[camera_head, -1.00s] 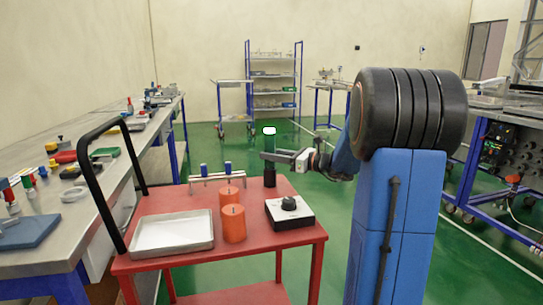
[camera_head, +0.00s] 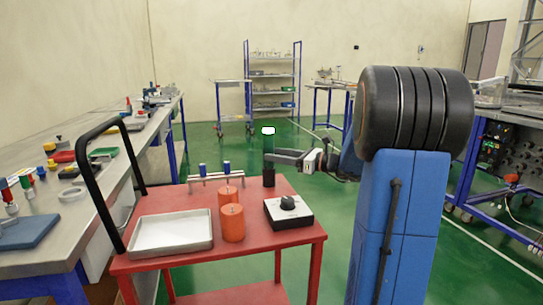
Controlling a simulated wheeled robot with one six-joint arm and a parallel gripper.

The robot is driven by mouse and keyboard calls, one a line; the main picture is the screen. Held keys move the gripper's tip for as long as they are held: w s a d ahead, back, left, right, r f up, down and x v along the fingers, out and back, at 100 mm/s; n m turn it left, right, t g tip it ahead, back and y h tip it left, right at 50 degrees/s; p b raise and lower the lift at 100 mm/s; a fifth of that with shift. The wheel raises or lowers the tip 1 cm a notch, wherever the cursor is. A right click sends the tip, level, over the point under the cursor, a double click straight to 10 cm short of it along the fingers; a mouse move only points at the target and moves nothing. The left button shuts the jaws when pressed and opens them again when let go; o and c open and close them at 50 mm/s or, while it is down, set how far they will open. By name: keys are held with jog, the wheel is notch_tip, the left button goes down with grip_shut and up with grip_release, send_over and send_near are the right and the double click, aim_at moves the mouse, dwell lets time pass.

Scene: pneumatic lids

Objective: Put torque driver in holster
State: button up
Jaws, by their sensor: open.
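The torque driver (camera_head: 268,143), with a dark green handle and a white top, stands upright at the back right of the red cart. Its lower part is hidden in a black cylindrical holster (camera_head: 269,178), and it looks seated there. My gripper (camera_head: 275,158) is level with the lower handle, just to its right. Its jaws are open and not closed on the driver; the fingertips are small in this view, and I cannot tell whether they still flank the handle.
The red cart (camera_head: 160,267) also holds a white tray (camera_head: 172,233), orange cylinders (camera_head: 232,223), a white box with a black knob (camera_head: 289,212) and a rail with blue-topped posts (camera_head: 214,178). A cluttered workbench (camera_head: 60,235) stands left. Green floor is free behind the cart.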

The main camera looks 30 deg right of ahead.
jog(key=v, duration=0.9)
dwell(0.4)
